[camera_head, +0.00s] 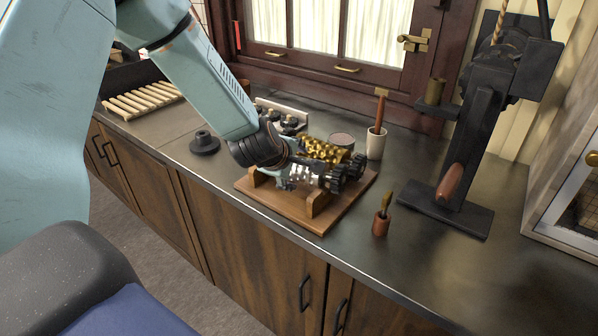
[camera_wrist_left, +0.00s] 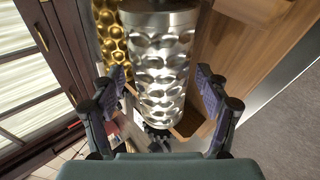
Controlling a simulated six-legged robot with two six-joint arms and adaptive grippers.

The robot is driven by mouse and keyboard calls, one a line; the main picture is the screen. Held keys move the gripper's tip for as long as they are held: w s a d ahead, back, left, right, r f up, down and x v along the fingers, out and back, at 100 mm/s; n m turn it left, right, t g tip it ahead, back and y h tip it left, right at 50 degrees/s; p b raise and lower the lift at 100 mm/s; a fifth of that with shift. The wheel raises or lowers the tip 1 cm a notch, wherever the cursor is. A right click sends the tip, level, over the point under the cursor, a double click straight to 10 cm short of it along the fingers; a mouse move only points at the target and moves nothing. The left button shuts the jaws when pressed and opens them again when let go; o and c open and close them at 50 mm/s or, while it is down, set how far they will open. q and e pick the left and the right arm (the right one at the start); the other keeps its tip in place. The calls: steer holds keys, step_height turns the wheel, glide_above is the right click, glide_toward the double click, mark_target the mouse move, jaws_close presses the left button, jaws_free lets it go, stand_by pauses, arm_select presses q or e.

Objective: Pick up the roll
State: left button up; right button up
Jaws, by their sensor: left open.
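A silver dimpled roll (camera_wrist_left: 162,75) fills the middle of the left wrist view. In the head view only a small part of the silver roll (camera_head: 299,172) shows beneath my left gripper (camera_head: 345,172). A gold dimpled roll (camera_head: 322,149) lies just behind it and also shows at the left in the wrist view (camera_wrist_left: 112,45). Both rolls are over a wooden stand (camera_head: 328,215) on the counter. My left gripper is open, with its fingers (camera_wrist_left: 160,95) on either side of the silver roll. Contact cannot be told. My right gripper is not in view.
A black press (camera_head: 465,150) is at the right. A black round piece (camera_head: 204,143) is at the left. The counter (camera_head: 300,270) front edge is close.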

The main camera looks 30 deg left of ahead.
mark_target(297, 167)
arm_select(q)
steer(key=shift+w+a+f, duration=0.3)
steer(key=shift+f, duration=0.2)
steer(key=shift+w+a+f, duration=0.3)
steer(key=shift+f, duration=0.15)
steer(key=shift+w+a+f+b, duration=0.1)
steer(key=shift+w+f+b, duration=0.1)
steer(key=shift+b, duration=0.1)
steer(key=shift+w, duration=0.15)
steer(key=shift+w+d, duration=0.15)
steer(key=shift+d, duration=0.2)
steer(key=shift+c, duration=0.2)
steer(key=shift+s+a+r, duration=0.1)
steer(key=shift+s, duration=0.1)
steer(key=shift+c, duration=1.4)
steer(key=shift+a, duration=0.2)
steer(key=c, duration=0.3)
steer(key=shift+w+d, duration=0.1)
steer(key=shift+d, duration=0.05)
steer(key=c, duration=0.5)
jaws_close()
steer(key=shift+w+r, duration=0.1)
steer(key=shift+w, duration=0.05)
